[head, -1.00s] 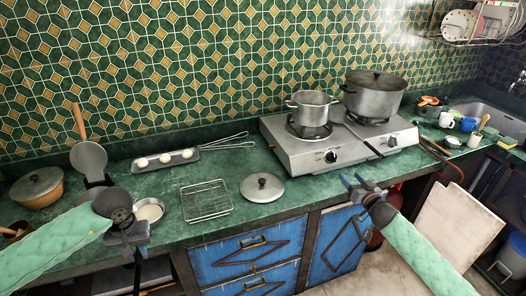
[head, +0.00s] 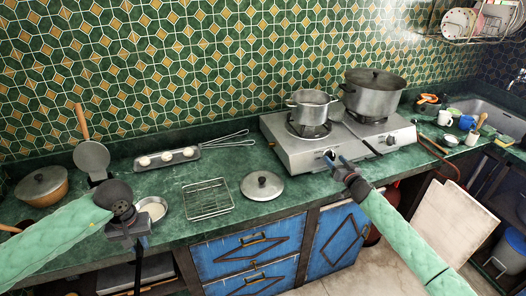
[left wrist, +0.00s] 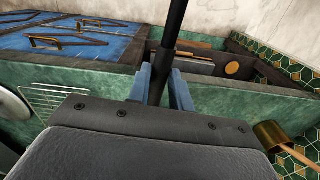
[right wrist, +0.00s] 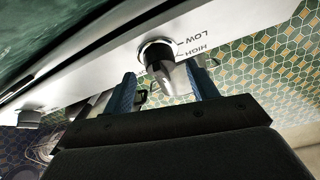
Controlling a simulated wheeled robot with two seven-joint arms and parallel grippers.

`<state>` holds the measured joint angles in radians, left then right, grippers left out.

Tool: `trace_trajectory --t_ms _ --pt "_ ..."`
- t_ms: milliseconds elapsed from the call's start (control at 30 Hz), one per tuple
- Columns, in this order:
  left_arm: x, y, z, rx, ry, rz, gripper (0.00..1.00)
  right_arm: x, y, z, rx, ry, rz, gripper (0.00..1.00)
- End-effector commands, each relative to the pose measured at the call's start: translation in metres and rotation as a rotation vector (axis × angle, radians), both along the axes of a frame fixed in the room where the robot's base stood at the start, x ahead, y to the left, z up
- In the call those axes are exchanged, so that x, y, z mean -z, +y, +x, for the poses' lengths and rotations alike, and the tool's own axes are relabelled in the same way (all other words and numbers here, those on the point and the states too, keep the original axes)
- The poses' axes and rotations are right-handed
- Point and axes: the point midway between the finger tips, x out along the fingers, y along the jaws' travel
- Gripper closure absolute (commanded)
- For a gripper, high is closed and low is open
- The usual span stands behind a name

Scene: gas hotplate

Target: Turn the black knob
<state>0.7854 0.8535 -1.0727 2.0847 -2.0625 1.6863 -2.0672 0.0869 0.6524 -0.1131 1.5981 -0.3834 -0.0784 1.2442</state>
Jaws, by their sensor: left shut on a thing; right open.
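The black knob (head: 330,154) is on the front of the steel gas hotplate (head: 297,149), at its left burner. In the right wrist view the black knob (right wrist: 160,58) has a silver base, with LOW and HIGH printed beside it. My right gripper (head: 338,163) is open at this knob. In the right wrist view its blue fingers (right wrist: 160,80) stand on either side of the knob, and I cannot tell whether they touch it. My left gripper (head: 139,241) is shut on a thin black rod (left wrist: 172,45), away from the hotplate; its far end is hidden.
A smaller pot (head: 311,112) and a large lidded pot (head: 372,98) stand on the burners. A lid (head: 262,186) and a wire rack (head: 207,199) lie on the green counter to the left.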

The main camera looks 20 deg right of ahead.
Motion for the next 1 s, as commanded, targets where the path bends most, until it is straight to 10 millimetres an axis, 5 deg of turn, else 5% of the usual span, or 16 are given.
trace_trajectory --t_ms 533,767,1000 --pt "-0.0043 -0.0001 0.0000 0.000 0.000 0.000 1.00 -0.0001 0.0009 0.0138 0.000 0.000 0.001 0.42" --pt "-0.0043 -0.0001 0.0000 0.000 0.000 0.000 1.00 -0.0002 0.0009 0.0137 0.000 0.000 0.001 0.86" --pt "-0.0039 -0.0001 0.0000 0.000 0.000 0.000 1.00 -0.0003 0.0005 0.0138 -0.008 -0.001 -0.013 0.86"
